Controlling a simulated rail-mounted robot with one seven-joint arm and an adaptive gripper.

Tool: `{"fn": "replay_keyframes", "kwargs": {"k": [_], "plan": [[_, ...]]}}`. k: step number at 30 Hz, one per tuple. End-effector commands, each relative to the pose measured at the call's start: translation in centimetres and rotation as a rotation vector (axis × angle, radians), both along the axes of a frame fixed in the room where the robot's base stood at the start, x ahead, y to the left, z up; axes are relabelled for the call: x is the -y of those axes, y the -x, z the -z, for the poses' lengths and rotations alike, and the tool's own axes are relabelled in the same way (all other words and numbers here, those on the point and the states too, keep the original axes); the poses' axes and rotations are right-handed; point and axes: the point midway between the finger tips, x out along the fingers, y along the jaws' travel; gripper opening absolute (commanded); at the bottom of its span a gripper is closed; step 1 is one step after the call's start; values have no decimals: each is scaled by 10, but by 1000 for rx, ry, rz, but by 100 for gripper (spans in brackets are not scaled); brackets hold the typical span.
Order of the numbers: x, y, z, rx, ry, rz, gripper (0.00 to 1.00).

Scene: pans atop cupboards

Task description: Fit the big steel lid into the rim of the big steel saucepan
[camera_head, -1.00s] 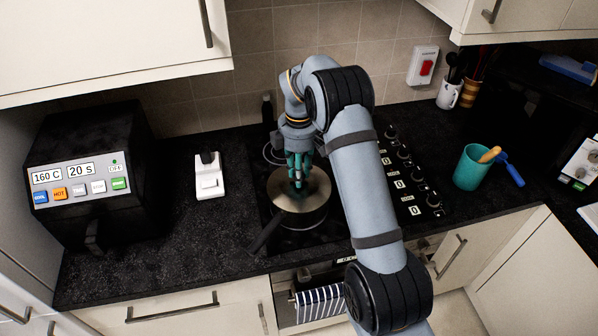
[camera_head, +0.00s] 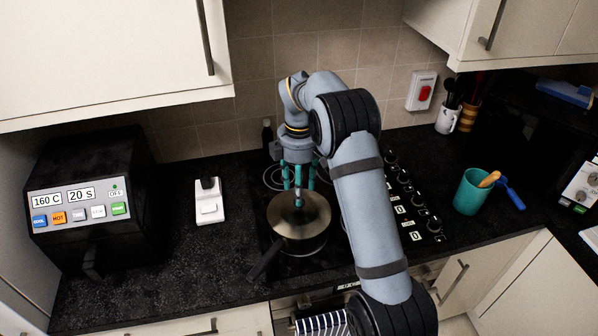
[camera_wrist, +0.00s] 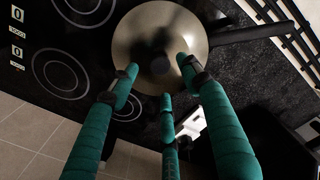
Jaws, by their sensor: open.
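The big steel lid (camera_head: 305,211) lies on top of the big steel saucepan (camera_head: 303,246), on the hob. The lid looks about level and centred, but I cannot tell whether its edge sits fully inside the rim. The pan's dark handle (camera_head: 264,262) points to the front left. My gripper (camera_head: 299,186) is above the lid, its three teal fingers spread and empty. In the wrist view the lid (camera_wrist: 135,40) shows below the open fingertips of my gripper (camera_wrist: 160,79), with its dark knob between them. The pan's handle (camera_wrist: 245,35) points right there.
The black hob (camera_head: 345,262) has knobs along its right side. A black heater box (camera_head: 90,205) and a white switch-like device (camera_head: 208,203) stand to the left. A teal cup (camera_head: 472,192) is to the right. Cupboards (camera_head: 110,55) overhang the counter.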

Motion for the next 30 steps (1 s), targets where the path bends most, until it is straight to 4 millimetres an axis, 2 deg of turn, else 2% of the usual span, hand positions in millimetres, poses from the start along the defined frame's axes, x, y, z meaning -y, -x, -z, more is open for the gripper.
{"fn": "replay_keyframes", "kwargs": {"k": [1,6,12,30], "plan": [[0,-1,-12,5,-1,0,47],[0,-1,-46,4,-1,0,47],[0,-1,-68,2,0,-1,47],[0,0,-70,-2,1,0,47]]}}
